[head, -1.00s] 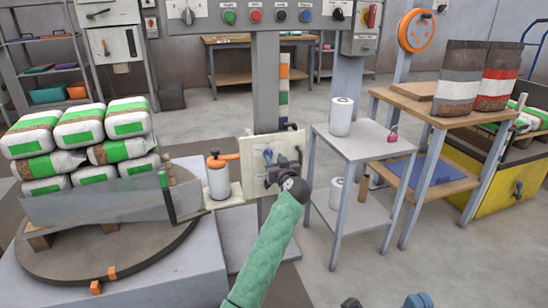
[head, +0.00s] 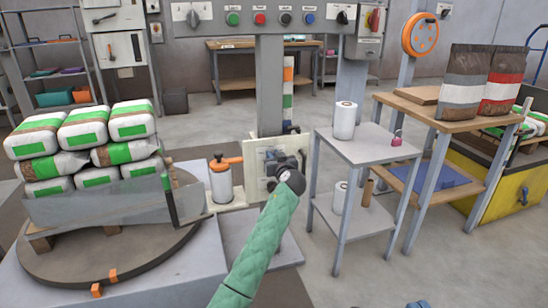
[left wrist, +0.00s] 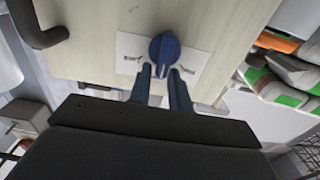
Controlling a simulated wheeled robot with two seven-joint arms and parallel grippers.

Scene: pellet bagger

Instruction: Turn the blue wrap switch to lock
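The blue wrap switch (left wrist: 165,47) is a rounded knob on a white plate (left wrist: 130,48), fixed to a pale panel (left wrist: 100,30). Its narrow end points down toward my fingers in the left wrist view. My left gripper (left wrist: 160,71) has its two fingers apart, with the tips on either side of the knob's narrow end; I cannot tell whether they touch it. In the head view my left gripper (head: 280,162) is in front of the panel (head: 254,183) and mostly hides the switch. Lettering on the plate is not readable.
A black bent handle (left wrist: 38,25) juts from the panel at upper left in the left wrist view. An orange-topped canister (head: 220,182) stands left of the panel. A grey side table (head: 372,146) with white rolls stands right, and stacked bags (head: 88,150) sit left.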

